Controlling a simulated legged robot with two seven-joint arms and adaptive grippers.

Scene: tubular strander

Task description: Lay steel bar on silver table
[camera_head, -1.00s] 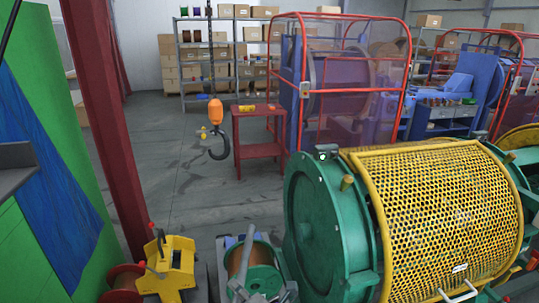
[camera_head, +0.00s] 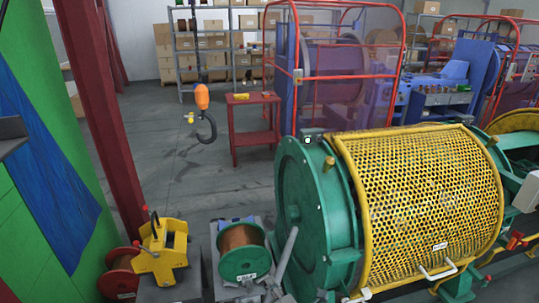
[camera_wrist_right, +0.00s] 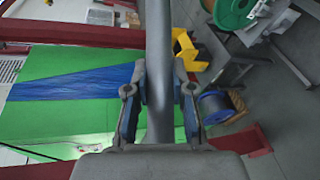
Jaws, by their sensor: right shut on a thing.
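The steel bar (camera_head: 287,254) is a plain grey rod, tilted, low in the head view between the copper-wound green spool and the green drum machine. My right gripper (camera_head: 271,291) is at its lower end, partly cut off by the frame edge. In the right wrist view the steel bar (camera_wrist_right: 160,70) stands upright in the picture, between the two blue-padded fingers of my right gripper (camera_wrist_right: 158,105), which are shut on it. I cannot single out the silver table with certainty.
A green-flanged spool (camera_head: 240,250) and a yellow device (camera_head: 162,250) stand at the front. The green drum machine with yellow mesh guard (camera_head: 425,200) fills the right. Open floor lies left of that table.

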